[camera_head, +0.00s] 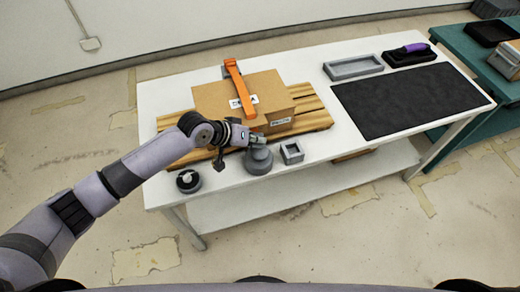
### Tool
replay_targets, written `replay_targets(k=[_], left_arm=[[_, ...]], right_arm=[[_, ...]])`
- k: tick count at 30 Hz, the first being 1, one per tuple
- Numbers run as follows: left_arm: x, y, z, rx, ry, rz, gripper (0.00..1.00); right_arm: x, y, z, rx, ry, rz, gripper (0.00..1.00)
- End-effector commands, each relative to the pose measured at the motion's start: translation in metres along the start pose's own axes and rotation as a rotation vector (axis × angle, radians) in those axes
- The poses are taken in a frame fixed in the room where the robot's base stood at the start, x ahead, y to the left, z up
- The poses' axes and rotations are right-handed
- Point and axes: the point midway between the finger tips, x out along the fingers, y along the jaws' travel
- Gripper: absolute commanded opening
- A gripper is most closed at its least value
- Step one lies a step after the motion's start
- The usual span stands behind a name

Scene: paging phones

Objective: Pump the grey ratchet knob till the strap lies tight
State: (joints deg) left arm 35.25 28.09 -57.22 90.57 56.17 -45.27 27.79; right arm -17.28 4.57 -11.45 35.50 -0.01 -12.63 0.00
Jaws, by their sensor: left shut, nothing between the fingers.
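The grey ratchet knob (258,160) sits at the front edge of the white table, on a round grey base. My left gripper (257,140) is shut and empty, right at the top of the knob; I cannot tell whether it touches it. The orange strap (238,88) runs over the top of a cardboard box (268,91) from back to front. How closely it lies on the box is hard to tell. The box stands on a slatted wooden pallet (312,116). My right gripper is out of view.
A small grey square holder (292,152) stands just right of the knob. A dark round item (188,181) is at the front left. A black mat (410,99), a grey tray (353,67) and a dark tray with a purple-handled tool (416,47) lie to the right.

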Motion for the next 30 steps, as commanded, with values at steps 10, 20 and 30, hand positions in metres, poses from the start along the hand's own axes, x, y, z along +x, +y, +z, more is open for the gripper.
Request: replay_targets(k=[10,20,30], left_arm=[[-0.0001,-0.0001,0.0,0.0,0.0,0.0,0.0],[0.0027,-0.002,0.0021,-0.001,0.0,0.0,0.0],[0.0057,-0.0042,0.0042,0.001,0.0,0.0,0.0]], right_arm=[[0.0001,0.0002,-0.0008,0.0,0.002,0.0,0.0],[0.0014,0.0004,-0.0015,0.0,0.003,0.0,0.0],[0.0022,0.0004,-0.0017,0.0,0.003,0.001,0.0]])
